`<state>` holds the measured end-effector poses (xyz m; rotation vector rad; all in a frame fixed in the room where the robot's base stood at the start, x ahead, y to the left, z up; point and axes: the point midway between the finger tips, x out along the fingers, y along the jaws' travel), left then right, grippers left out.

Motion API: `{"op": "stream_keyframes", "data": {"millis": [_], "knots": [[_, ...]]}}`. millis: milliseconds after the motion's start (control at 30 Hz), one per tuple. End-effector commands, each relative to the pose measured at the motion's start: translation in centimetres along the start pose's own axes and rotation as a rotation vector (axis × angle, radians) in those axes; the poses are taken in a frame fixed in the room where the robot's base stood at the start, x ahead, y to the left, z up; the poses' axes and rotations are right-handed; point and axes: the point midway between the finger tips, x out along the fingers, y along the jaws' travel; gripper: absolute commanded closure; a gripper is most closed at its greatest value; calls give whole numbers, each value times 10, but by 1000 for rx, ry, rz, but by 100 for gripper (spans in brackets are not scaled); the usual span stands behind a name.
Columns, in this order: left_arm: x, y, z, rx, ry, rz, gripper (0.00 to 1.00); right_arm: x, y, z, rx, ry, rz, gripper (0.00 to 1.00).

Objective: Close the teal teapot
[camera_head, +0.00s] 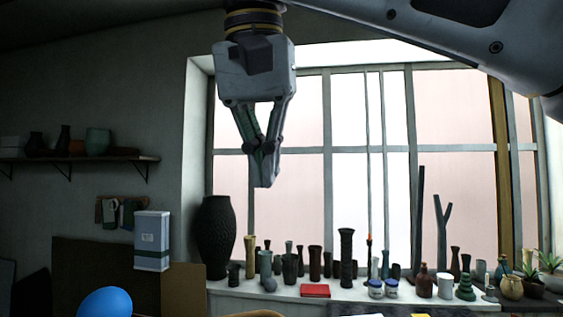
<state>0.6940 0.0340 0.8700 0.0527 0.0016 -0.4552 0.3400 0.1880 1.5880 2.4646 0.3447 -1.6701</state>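My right gripper (264,178) hangs pointing down in front of the window, high above the sill. Its two fingers meet at the tips, and I see nothing held between them. I cannot make out a teal teapot or its lid for certain in this view. A smooth bright blue rounded thing (105,303) shows at the bottom left, cut off by the frame edge; I cannot tell what it is. My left gripper is not in view.
The window sill (260,290) is crowded with several vases, bottles and jars, with a tall dark vase (215,238) at its left. A red box (315,291) lies there. A wall shelf (80,159) holds pots, one greenish (98,141). A white canister (152,241) stands below.

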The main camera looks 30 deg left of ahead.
Motion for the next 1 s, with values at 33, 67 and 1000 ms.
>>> {"op": "stream_keyframes", "data": {"millis": [33, 67, 1000], "knots": [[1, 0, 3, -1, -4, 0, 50, -1, 0, 0, 0, 0, 0, 100], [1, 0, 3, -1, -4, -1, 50, -2, 0, -1, 0, 0, 0, 100], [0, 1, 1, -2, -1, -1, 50, -12, 0, -5, 0, 0, 0, 100]]}}
